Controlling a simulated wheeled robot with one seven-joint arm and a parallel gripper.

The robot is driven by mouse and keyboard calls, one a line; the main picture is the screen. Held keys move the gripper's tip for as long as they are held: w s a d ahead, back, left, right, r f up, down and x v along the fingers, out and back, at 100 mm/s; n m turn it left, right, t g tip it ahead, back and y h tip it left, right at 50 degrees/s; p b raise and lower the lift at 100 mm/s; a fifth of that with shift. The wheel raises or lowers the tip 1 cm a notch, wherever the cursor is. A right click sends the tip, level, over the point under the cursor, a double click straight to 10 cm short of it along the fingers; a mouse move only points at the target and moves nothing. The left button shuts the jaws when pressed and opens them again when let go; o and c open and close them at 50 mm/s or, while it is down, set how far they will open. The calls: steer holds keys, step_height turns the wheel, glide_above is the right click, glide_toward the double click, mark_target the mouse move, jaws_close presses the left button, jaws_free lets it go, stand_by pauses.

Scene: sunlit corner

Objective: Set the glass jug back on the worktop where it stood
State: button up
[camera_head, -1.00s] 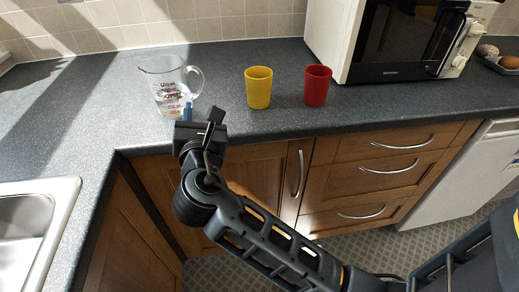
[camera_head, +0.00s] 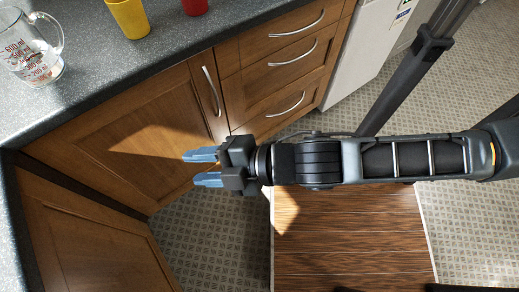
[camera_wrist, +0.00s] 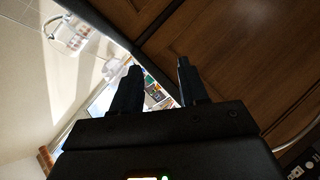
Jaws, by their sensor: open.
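The glass jug (camera_head: 28,52), clear with red measuring marks, stands upright on the dark speckled worktop (camera_head: 105,68) at the upper left of the head view. Its left side is cut off by the picture edge, and its handle points right. My gripper (camera_head: 192,168) is open and empty, well apart from the jug, lower right of it and out in front of the cupboard doors. The wrist view shows both fingers (camera_wrist: 159,68) spread with nothing between them.
A yellow cup (camera_head: 130,18) and a red cup (camera_head: 195,5) stand right of the jug, both cut off at the top. Wooden cupboard doors (camera_head: 120,120) and drawers (camera_head: 290,60) lie below the worktop edge. Tiled floor (camera_head: 225,235) is open below my gripper.

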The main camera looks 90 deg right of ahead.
steer(key=s+a+r+m+y, duration=0.1)
steer(key=s+r+m, duration=0.6)
steer(key=s+m, duration=0.3)
steer(key=shift+s+r+m+t, duration=0.25)
steer(key=shift+s+m+t, duration=0.15)
stand_by(1.0)
